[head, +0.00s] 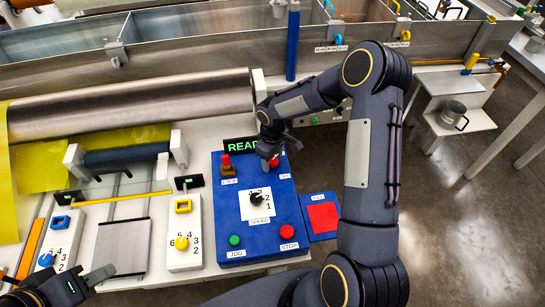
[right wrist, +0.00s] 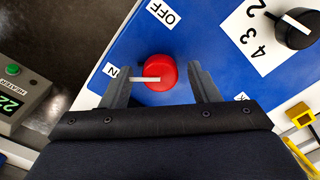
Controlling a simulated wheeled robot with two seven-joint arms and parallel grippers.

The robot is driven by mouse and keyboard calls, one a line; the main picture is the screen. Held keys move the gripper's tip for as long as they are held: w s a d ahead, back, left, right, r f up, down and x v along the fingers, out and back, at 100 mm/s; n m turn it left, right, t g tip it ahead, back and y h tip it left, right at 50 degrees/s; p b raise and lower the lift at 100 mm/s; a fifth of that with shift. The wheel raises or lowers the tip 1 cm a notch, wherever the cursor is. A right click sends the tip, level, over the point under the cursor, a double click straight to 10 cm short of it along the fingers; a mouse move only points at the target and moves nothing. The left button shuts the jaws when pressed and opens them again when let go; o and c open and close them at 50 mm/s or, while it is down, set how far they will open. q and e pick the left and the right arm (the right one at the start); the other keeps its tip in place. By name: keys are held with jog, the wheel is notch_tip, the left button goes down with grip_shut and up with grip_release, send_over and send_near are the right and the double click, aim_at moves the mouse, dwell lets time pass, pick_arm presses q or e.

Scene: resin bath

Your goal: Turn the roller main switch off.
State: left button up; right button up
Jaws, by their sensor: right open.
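The roller main switch is a round red knob with a white pointer (right wrist: 158,72) on the blue control panel (head: 231,202). In the right wrist view its pointer aims left at the ON label (right wrist: 114,70); the OFF label (right wrist: 162,13) is above it. My right gripper (head: 269,155) is over the switch and hides part of it in the head view. Its fingers are open, one on each side of the red knob, with gaps showing. My left gripper (head: 88,282) is at the lower left of the head view, away from the panel; its fingertips are unclear.
A black speed knob (head: 257,198), a green jog button (head: 234,240) and a red stop button (head: 287,231) share the panel. A red pad (head: 323,216) is on its right. The steel roller (head: 130,105) lies behind. A heater box (right wrist: 18,98) stands near the switch.

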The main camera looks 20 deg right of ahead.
jog(key=shift+c, duration=0.3)
jog(key=c, duration=0.9)
jog(key=shift+f+m+b, duration=0.15)
jog(key=shift+m+b, duration=1.55)
jog(key=shift+b, duration=0.2)
jog(key=m+b, duration=0.2)
jog(key=m, duration=0.1)
jog(key=shift+m+b, duration=0.3)
jog(key=m+b, duration=0.1)
jog(key=m, duration=0.1)
jog(key=shift+m, duration=0.4)
jog(key=m+b, duration=0.1)
jog(key=m, duration=0.1)
jog(key=shift+m, duration=0.3)
jog(key=m, duration=0.2)
jog(key=shift+r+m, duration=0.2)
jog(key=shift+m, duration=1.6)
